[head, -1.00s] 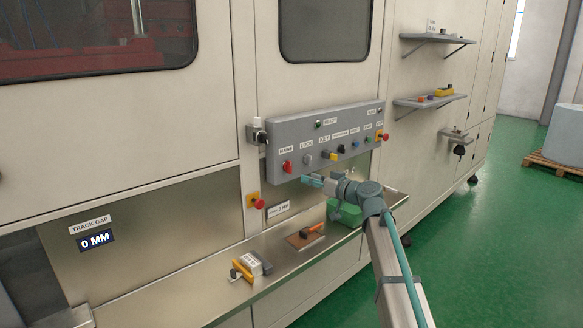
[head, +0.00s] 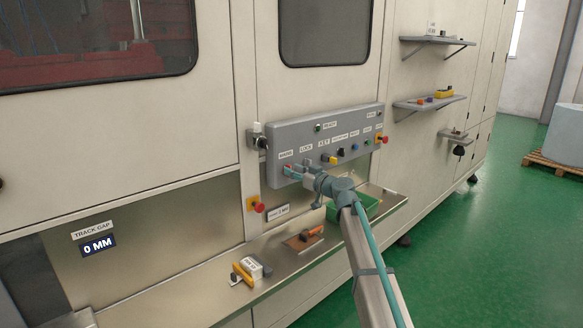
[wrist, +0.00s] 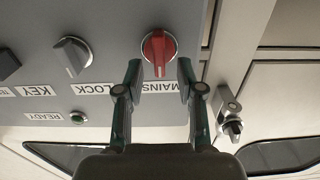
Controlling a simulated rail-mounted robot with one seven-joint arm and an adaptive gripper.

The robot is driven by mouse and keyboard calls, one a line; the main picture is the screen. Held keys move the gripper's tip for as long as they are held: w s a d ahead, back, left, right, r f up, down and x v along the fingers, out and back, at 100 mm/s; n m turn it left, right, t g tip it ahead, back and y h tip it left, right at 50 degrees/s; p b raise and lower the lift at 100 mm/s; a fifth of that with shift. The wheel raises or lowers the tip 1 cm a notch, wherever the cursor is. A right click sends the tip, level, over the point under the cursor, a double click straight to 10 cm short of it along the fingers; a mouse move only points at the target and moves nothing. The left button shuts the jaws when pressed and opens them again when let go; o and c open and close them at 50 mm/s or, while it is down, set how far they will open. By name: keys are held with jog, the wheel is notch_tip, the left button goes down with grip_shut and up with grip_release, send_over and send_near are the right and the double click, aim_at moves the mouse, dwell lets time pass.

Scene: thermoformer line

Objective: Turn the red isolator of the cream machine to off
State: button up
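The red isolator (wrist: 158,48) is a rotary knob on the grey control panel (head: 330,135) of the cream machine (head: 215,100), beside the label MAINS. In the wrist view, which shows the labels upside down, its grip bar stands close to vertical. In the head view the isolator (head: 286,168) is at the panel's left end, partly hidden by my gripper (head: 292,173). My gripper (wrist: 160,74) is open and empty, its two fingers apart. The tips are just short of the knob, one towards each side; I see no contact.
The grey LOCK knob (wrist: 73,56) is close beside the isolator. A latch-like fitting (wrist: 231,118) is on the other side. A red emergency button (head: 257,206) sits below left. The ledge below holds a green tray (head: 372,207) and several small items.

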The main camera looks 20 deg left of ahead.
jog(key=shift+x, duration=0.9)
grip_shut()
